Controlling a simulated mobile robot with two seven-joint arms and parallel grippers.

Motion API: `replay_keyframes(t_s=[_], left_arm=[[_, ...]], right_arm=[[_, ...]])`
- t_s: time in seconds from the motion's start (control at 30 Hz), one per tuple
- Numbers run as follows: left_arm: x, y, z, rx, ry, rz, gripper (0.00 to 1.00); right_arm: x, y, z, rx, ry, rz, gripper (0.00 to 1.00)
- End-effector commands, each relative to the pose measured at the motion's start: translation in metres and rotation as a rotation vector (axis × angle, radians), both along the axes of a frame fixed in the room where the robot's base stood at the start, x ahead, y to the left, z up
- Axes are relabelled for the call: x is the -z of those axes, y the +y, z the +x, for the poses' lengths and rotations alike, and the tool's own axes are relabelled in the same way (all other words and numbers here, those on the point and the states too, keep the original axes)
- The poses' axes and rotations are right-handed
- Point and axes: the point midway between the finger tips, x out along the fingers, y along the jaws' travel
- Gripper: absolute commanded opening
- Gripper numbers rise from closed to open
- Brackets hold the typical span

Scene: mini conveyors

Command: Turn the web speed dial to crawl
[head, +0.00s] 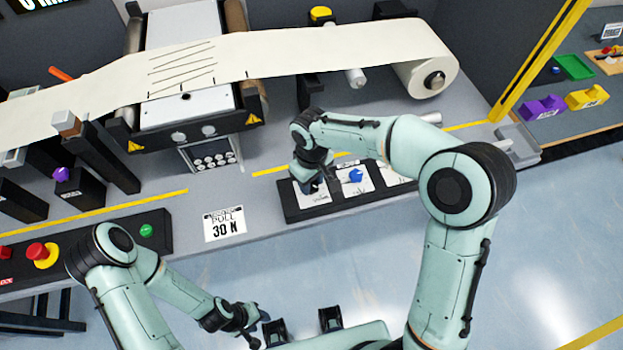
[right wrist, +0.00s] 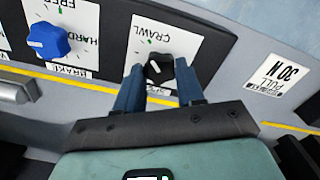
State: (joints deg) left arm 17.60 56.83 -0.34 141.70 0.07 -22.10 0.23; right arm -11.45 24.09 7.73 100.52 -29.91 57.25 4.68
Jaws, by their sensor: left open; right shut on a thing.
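The web speed dial (right wrist: 157,67) is a black knob with a white pointer mark, on a white plate (right wrist: 150,28) lettered CRAWL. My right gripper (right wrist: 160,88) is shut on the knob, with a blue finger on either side. In the head view my right gripper (head: 313,188) points down over the left plate of the black control panel (head: 330,208) and hides the dial. Which setting the pointer marks is hard to tell. My left gripper (head: 250,330) is open and empty, low in the head view, away from the panel.
A blue brake knob (right wrist: 48,40) stands beside the dial; it also shows in the head view (head: 355,175). A PULL 30 N card (head: 224,224) lies left of the panel. The paper web (head: 290,52) runs behind. A red stop button (head: 38,252) is at far left.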

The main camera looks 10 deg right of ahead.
Motion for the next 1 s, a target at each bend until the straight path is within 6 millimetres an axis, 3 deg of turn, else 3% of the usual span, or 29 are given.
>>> replay_keyframes(t_s=[0.13,0.17,0.23,0.53,0.67,1.0], left_arm=[[0.000,0.000,0.000,0.000,0.000,0.000,0.43],[0.000,0.000,0.000,0.000,0.000,0.000,0.43],[0.000,0.000,0.000,0.000,0.000,0.000,0.43],[0.000,0.000,0.000,0.000,0.000,0.000,0.43],[-0.001,0.000,0.001,0.000,-0.001,0.000,0.43],[-0.011,0.000,0.006,0.000,-0.008,0.000,0.43]], right_arm=[[-0.001,0.000,0.000,0.001,-0.002,0.000,0.08],[-0.001,0.000,0.000,0.001,-0.002,0.000,0.41],[-0.001,0.000,0.000,0.001,-0.002,0.000,0.64],[-0.001,0.000,0.000,0.002,-0.001,0.000,0.64],[-0.011,0.000,0.001,0.002,-0.002,0.000,0.64],[-0.084,0.000,0.001,0.002,-0.007,0.002,0.64]])
